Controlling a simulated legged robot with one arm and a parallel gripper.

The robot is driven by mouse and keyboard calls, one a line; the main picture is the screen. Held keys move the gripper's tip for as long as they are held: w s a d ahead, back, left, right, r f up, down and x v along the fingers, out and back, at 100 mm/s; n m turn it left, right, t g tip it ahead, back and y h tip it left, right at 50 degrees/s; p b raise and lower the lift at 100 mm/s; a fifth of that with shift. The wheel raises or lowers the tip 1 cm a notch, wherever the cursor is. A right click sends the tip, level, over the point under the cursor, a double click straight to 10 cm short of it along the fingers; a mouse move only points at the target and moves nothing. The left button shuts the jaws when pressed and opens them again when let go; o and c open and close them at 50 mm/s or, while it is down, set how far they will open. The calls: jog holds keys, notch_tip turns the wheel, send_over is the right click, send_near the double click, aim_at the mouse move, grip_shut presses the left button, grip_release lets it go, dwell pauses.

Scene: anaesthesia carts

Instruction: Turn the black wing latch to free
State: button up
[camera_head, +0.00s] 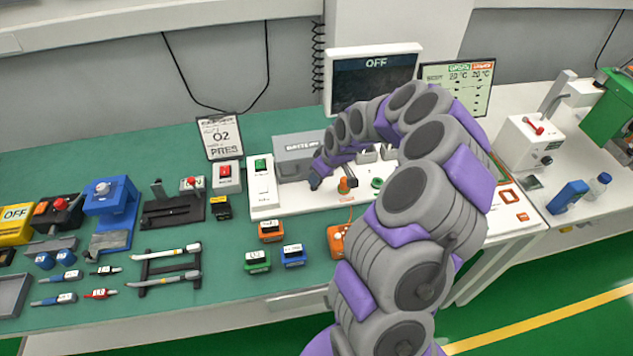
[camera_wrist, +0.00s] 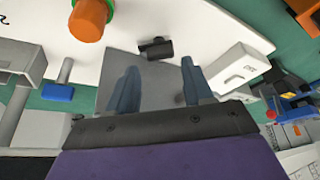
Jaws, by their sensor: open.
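The black wing latch (camera_wrist: 155,48) shows in the wrist view on the white panel (camera_wrist: 200,25), at the edge of a grey surface. It lies just beyond my open fingertips (camera_wrist: 160,66), roughly centred between them and apart from both. In the head view my gripper (camera_head: 316,181) points down in front of the grey battery box (camera_head: 296,143). I cannot make out the latch there; my arm and gripper cover part of that area.
An orange knob (camera_head: 344,186) stands close right of my gripper; it also shows in the wrist view (camera_wrist: 88,18). A white switch box (camera_head: 262,185) is close on the left. A screen reading OFF (camera_head: 375,78) stands behind. Small coloured blocks (camera_head: 292,255) lie in front.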

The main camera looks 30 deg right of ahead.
aim_at(317, 187)
jog(key=shift+b+x, duration=0.3)
jog(key=shift+x, duration=1.85)
jog(key=c, duration=0.8)
